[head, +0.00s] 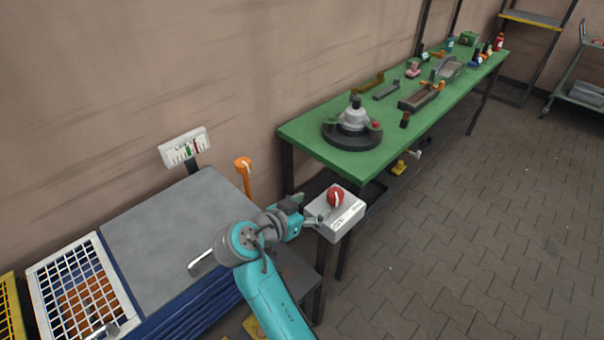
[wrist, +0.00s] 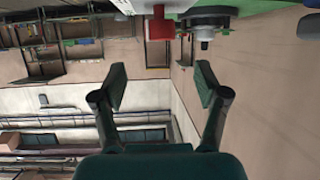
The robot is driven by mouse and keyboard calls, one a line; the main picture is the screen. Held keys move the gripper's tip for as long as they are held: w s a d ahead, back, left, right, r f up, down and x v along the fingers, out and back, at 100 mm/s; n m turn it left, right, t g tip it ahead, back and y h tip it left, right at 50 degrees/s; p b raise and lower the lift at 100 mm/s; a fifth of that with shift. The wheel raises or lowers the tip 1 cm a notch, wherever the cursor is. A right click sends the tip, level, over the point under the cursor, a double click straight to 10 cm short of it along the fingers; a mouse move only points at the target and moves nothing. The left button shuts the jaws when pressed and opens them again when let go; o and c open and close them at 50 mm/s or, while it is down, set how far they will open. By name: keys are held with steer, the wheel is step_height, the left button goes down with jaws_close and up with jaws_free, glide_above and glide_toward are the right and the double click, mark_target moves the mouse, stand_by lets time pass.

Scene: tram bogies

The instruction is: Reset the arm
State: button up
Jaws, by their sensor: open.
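My teal arm reaches up from the bottom of the head view. My gripper (head: 312,219) is at its end, beside a grey box with a red knob (head: 335,197) on a post. In the head view the fingertips are close to the left side of the box; I cannot tell whether they touch it. In the wrist view my gripper (wrist: 161,88) is open, with its two dark fingers wide apart and nothing between them. The red knob also shows in the wrist view (wrist: 160,27), beyond the fingers.
A green workbench (head: 300,131) with a round dark fixture (head: 352,134) and several tools runs to the back right. A grey-topped cabinet (head: 170,230) stands at left, with an orange lever (head: 244,166) behind it. A white grid crate (head: 40,275) is at far left.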

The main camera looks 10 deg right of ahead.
steer(key=s+d+f+n+t+y, duration=0.1)
steer(key=s+d+f+n+y, duration=0.15)
steer(key=f, duration=0.35)
steer(key=s+d+f+n+t+y, duration=0.1)
steer(key=s+d+f+n, duration=0.2)
steer(key=f, duration=0.4)
steer(key=s+d+f+n+t+y, duration=0.1)
steer(key=s+f+n+y, duration=0.1)
steer(key=s+f, duration=0.35)
steer(key=s+d+f+n+y, duration=0.1)
steer(key=s+f+n+y, duration=0.1)
steer(key=s, duration=0.7)
steer(key=s+r+t+y, duration=0.1)
steer(key=s+r, duration=0.3)
steer(key=s, duration=0.5)
steer(key=s+r+t, duration=0.1)
steer(key=s+r, duration=0.4)
steer(key=s, duration=0.3)
steer(key=s+d+r+t+y, duration=0.1)
steer(key=s+r, duration=0.4)
steer(key=s, duration=0.4)
steer(key=shift+s+y, duration=0.3)
steer(key=shift+y, duration=0.05)
steer(key=shift+r+n, duration=0.1)
steer(key=shift+n, duration=0.15)
